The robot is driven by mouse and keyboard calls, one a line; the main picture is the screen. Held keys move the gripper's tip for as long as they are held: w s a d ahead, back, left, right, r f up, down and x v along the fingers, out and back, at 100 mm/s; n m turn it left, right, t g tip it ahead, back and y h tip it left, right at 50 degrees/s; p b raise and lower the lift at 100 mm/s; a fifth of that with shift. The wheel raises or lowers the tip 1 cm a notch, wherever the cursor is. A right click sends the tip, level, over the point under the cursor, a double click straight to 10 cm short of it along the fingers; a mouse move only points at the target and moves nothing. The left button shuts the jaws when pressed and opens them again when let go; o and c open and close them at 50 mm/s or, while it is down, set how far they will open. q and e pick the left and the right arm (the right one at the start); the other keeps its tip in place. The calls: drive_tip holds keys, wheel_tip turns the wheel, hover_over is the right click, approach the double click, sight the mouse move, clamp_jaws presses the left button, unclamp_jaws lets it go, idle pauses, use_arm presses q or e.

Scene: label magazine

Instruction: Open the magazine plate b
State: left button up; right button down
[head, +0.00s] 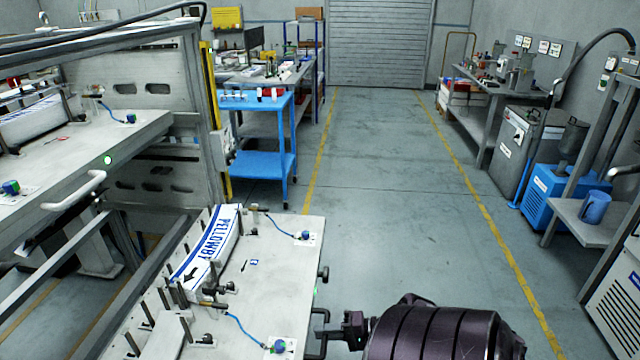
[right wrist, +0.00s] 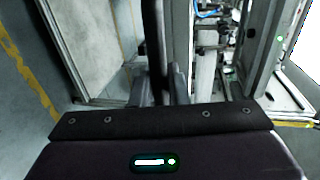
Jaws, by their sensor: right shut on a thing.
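A pale magazine plate (head: 285,255) extends at the bottom centre of the head view, carrying a stack of white and blue PELLOWBY labels (head: 208,250) between upright pins. A dark handle (head: 319,316) sits on its right edge. My right gripper (head: 338,331) is shut on this handle, reaching it from the right. In the right wrist view the gripper fingers (right wrist: 168,85) close around a dark upright bar, with their contact partly hidden. A second plate (head: 85,155) with a light handle (head: 75,192) is at the left. No letter marking the plates is readable. My left gripper is out of view.
A grey machine frame (head: 150,62) with rails stands at the left. A blue cart (head: 258,135) stands behind it. Open grey floor (head: 390,190) lies right of the plate, with benches and a blue machine (head: 548,190) along the far right.

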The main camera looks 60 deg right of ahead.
drive_tip(key=c, duration=1.5)
unclamp_jaws()
drive_tip(key=b+v, duration=0.1)
drive_tip(key=v, duration=0.6)
drive_tip(key=shift+s+d, duration=0.2)
drive_tip(key=shift+s, duration=0.15)
